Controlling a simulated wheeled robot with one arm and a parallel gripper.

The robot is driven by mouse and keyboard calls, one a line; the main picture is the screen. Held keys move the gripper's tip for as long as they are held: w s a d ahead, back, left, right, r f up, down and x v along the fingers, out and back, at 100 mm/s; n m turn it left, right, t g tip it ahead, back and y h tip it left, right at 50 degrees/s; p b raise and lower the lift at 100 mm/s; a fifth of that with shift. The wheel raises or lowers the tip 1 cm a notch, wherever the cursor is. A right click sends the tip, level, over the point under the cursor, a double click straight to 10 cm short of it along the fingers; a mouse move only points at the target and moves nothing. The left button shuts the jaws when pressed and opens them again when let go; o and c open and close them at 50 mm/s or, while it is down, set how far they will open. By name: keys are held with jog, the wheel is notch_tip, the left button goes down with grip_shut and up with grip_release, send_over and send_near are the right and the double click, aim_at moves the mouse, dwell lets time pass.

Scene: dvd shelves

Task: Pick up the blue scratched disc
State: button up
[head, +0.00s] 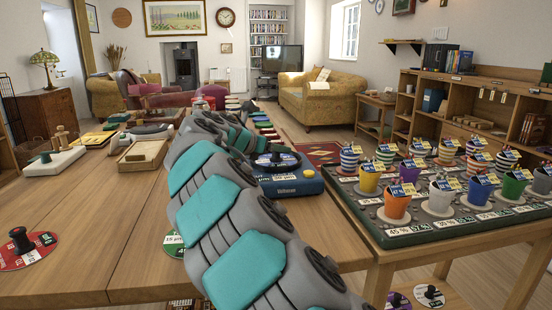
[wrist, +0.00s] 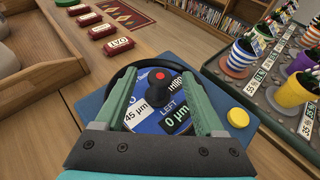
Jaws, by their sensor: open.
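The blue disc (wrist: 148,120) has a black knob with a red top (wrist: 158,88) and white and dark labels, one reading "LEFT". It lies on a black round platter of a blue device (wrist: 246,137) with a yellow button. Scratches are too small to make out. My gripper (wrist: 160,77) is open over the disc, its two green fingers on either side of the knob, apart from it.
A dark tray of colourful pots (head: 450,232) stands to the right. A wooden tray (wrist: 38,55) lies left of the device in the wrist view, with several red blocks (wrist: 103,31) beyond. A red disc (head: 40,243) and a green disc (head: 172,251) lie on the near table.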

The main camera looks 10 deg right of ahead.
jog(key=shift+w+d+f, duration=0.2)
jog(key=shift+w+d, duration=0.25)
grip_shut()
dwell(0.3)
